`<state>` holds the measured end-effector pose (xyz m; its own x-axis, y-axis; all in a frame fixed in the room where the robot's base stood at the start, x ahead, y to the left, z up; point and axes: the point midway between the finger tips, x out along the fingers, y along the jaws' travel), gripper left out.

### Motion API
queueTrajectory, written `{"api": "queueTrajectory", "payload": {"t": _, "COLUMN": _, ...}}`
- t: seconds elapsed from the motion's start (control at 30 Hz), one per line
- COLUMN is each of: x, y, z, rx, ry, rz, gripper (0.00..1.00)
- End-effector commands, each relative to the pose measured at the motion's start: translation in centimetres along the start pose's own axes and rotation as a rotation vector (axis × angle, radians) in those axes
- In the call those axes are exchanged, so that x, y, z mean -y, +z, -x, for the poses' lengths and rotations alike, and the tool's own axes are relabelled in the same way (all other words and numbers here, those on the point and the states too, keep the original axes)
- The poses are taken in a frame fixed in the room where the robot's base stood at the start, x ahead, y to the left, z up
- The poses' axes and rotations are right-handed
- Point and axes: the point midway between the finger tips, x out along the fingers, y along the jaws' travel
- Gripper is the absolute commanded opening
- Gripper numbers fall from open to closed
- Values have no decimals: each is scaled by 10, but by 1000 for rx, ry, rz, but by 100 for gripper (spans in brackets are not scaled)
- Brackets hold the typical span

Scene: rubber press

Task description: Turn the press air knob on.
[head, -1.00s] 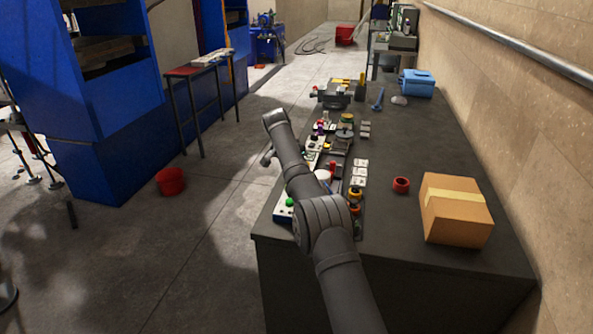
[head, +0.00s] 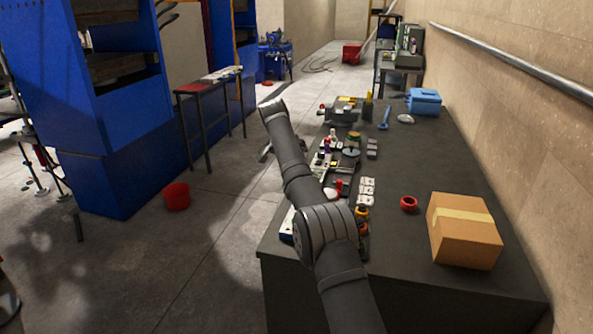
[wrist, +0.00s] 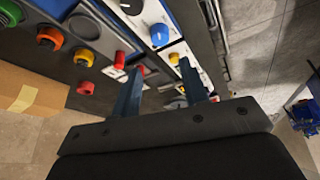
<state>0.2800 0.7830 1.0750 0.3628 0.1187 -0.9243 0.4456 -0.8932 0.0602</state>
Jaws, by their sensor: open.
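My gripper (wrist: 161,66) shows in the wrist view with its two blue-grey fingers apart and nothing between them. It is over a row of control panels with coloured knobs and buttons. Near the fingertips are a blue round knob (wrist: 160,35), a red knob (wrist: 120,60) and a small yellow knob (wrist: 174,58). I cannot tell which knob is the press air knob, or whether a finger touches one. In the head view my arm covers part of the panels, and the gripper cannot be made out there.
The dark bench (head: 410,155) carries the panels along its left side. A cardboard box (head: 464,231), a red ring-shaped part (head: 409,203) and a blue toolbox (head: 424,101) stand to their right. A red bucket (head: 176,196) is on the open floor at left.

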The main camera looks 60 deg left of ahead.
Motion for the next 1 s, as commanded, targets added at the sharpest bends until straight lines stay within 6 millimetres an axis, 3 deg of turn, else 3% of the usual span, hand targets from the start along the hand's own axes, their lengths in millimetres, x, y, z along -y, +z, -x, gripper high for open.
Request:
{"api": "queueTrajectory", "payload": {"t": 0.17, "x": -14, "y": -11, "z": 1, "rx": 46, "ry": -59, "rz": 159, "gripper": 41}}
{"api": "queueTrajectory", "payload": {"t": 0.6, "x": -68, "y": -42, "z": 18, "rx": 61, "ry": -426, "rz": 849, "gripper": 41}}
{"api": "queueTrajectory", "payload": {"t": 0.87, "x": -82, "y": -48, "z": 27, "rx": -1, "ry": -535, "rz": 1026, "gripper": 41}}
{"api": "queueTrajectory", "payload": {"t": 1.0, "x": -79, "y": -46, "z": 20, "rx": -5, "ry": -543, "rz": 1041, "gripper": 41}}
